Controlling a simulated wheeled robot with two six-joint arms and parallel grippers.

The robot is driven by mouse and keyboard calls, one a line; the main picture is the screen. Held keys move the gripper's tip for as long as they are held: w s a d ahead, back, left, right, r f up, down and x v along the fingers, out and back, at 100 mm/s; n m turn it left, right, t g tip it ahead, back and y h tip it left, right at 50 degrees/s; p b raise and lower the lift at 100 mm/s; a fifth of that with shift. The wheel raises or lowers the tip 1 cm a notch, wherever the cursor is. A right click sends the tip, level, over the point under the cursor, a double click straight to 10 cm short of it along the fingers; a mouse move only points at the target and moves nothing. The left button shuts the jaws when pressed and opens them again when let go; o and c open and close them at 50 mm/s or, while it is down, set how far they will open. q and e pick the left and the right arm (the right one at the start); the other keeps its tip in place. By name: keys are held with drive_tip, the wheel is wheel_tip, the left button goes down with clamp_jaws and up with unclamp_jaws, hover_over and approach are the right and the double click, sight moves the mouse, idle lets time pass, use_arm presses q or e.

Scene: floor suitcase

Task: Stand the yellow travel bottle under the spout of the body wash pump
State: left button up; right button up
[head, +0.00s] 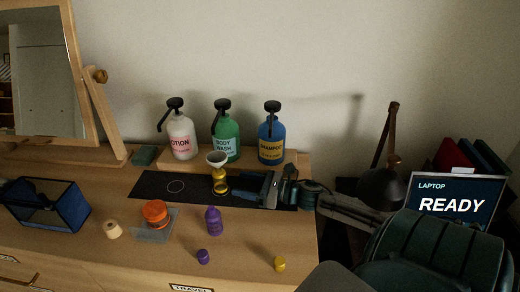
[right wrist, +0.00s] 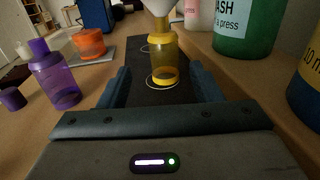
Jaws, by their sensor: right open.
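The yellow travel bottle (head: 220,183) stands upright on the black mat (head: 150,187), in front of the green body wash pump (head: 226,138), with a white funnel (head: 217,159) in its neck. A ring mark shows around its base in the right wrist view. The pump's black spout (head: 216,112) is above and near the funnel; exact alignment is hard to tell. My right gripper (head: 240,187) is open, low over the mat, to the right of the bottle. In the right wrist view the bottle (right wrist: 164,58) stands ahead, between the spread fingers' lines. My left gripper is not in view.
Lotion (head: 181,138) and shampoo (head: 271,139) pumps flank the body wash on a wooden ledge. A purple bottle (head: 213,221), purple cap (head: 203,257), yellow cap (head: 279,264) and orange jar (head: 155,212) stand in front of the mat. A blue box (head: 70,216) is at left.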

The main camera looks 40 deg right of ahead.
drive_tip(key=p+v, duration=0.1)
drive_tip(key=v, duration=0.1)
drive_tip(key=shift+s+d+r, duration=0.15)
drive_tip(key=shift+s+d, duration=0.1)
drive_tip(key=shift+s, duration=0.1)
drive_tip(key=shift+p+v, duration=0.55)
drive_tip(key=shift+v, duration=0.25)
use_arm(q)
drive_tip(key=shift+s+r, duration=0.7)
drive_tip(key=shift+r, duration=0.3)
use_arm(e)
drive_tip(key=shift+s, duration=0.1)
